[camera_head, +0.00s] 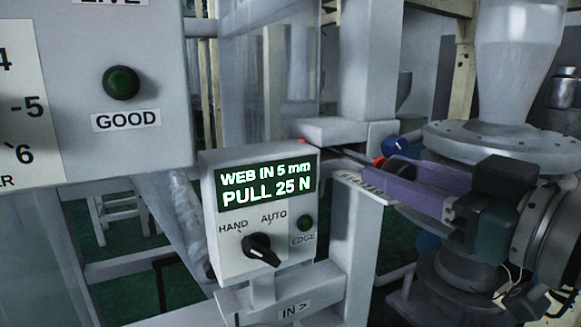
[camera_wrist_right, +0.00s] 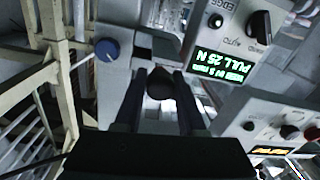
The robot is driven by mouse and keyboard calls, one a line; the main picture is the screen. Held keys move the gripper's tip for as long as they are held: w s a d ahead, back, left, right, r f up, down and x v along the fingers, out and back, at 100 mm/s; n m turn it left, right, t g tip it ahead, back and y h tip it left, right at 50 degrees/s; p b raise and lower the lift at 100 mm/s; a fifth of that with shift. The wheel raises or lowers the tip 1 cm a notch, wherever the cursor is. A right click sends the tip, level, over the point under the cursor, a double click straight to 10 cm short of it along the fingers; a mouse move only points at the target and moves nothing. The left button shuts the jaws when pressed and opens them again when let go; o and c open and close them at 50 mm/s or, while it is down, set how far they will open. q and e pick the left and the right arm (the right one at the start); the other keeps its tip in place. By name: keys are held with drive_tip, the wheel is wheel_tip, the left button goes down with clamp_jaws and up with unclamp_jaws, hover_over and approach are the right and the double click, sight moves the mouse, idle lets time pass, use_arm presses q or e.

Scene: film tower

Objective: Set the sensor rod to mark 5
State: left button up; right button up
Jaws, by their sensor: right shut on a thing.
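My right gripper (camera_head: 377,172) reaches in from the right and is shut near the grey bracket beside the display box. In the right wrist view its fingers (camera_wrist_right: 163,74) close around a dark rounded knob (camera_wrist_right: 160,87). I cannot clearly make out the sensor rod or its marks; the fingers hide much of that spot. The display box (camera_head: 207,215) reads "WEB IN 5 mm" and "PULL 25 N". It carries a black HAND/AUTO knob (camera_head: 261,249) and a dark green EDGE lamp (camera_head: 305,223). My left gripper is out of view.
A blue knob (camera_head: 397,143) stands just behind the right fingers; it also shows in the right wrist view (camera_wrist_right: 107,50). A panel (camera_head: 165,80) with a green GOOD lamp (camera_head: 121,82) and part of a numbered scale (camera_head: 28,150) fills the upper left. Machine frame posts stand close around.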

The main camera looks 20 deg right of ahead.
clamp_jaws()
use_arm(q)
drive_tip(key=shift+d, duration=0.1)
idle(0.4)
